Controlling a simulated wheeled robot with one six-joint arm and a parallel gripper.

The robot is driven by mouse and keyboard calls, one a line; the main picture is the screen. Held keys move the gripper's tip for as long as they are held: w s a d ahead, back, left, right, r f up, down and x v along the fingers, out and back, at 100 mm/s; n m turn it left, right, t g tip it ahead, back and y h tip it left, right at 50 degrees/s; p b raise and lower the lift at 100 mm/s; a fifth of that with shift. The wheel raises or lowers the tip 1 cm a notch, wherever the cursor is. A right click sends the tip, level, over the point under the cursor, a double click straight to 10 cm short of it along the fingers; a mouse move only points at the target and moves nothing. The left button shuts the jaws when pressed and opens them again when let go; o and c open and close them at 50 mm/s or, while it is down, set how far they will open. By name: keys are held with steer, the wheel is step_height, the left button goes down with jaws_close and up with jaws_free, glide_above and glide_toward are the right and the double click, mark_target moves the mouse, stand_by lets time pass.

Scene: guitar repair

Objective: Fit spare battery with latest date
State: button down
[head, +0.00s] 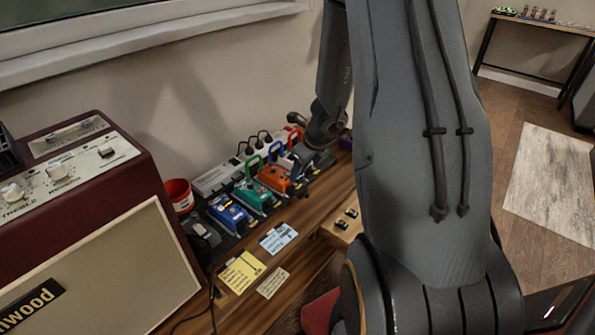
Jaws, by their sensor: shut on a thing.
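A maroon amplifier (95,200) fills the left. A red cup (179,194) stands beside it. A white power strip (217,177) with plugs lies behind the pedals. Yellow (241,271) and blue (278,238) notes lie in front. My arm hides the bench's right part.

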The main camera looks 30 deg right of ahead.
mark_target(300, 181)
steer(key=shift+f+b, duration=2.2)
steer(key=shift+b, duration=0.05)
steer(key=shift+f+b, duration=0.35)
steer(key=shift+b, duration=0.1)
steer(key=c, duration=1.5)
jaws_free()
steer(key=shift+o, duration=0.5)
steer(key=o, duration=0.3)
steer(key=shift+r+p, duration=4.05)
steer(key=shift+p, duration=0.6)
